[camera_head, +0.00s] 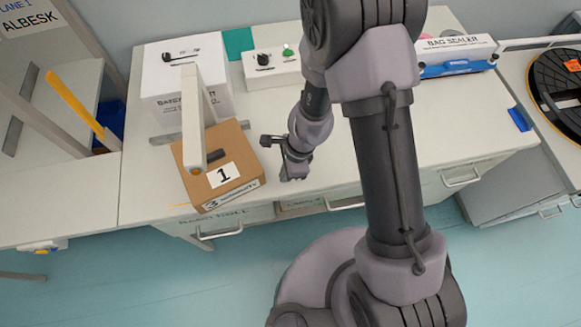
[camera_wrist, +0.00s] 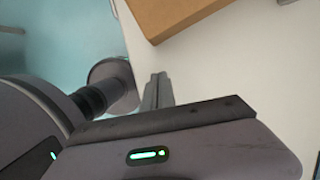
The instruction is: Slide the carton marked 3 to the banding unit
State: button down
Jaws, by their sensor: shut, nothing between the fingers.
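A brown carton (camera_head: 215,145) with a white label reading 1 sits on the left part of the white bench, near its front edge. No top label reading 3 shows. The banding unit (camera_head: 157,90), a white box with blurred lettering, stands behind it. The unit's pale arm (camera_head: 193,120) reaches over the carton and hides part of its top. My gripper (camera_head: 287,160) is shut and empty, low over the bench just right of the carton. In the wrist view its fingers (camera_wrist: 155,92) are together, and the carton (camera_wrist: 175,12) shows at the top edge, apart from them.
A white control box (camera_head: 272,68) with a black knob and green button stands behind my gripper. A bag sealer (camera_head: 455,58) is at the back right, and a black turntable (camera_head: 560,90) stands beyond it. Bench right of my arm (camera_head: 465,120) is mostly clear.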

aim_at(248, 175)
jog(key=a, duration=0.2)
jog(key=shift+s+a+r, duration=0.25)
jog(key=shift+a+r, duration=0.05)
jog(key=shift+a, duration=0.4)
jog(key=a, duration=0.2)
jog(key=s+a+p, duration=0.1)
jog(key=a, duration=0.4)
jog(key=shift+s, duration=0.4)
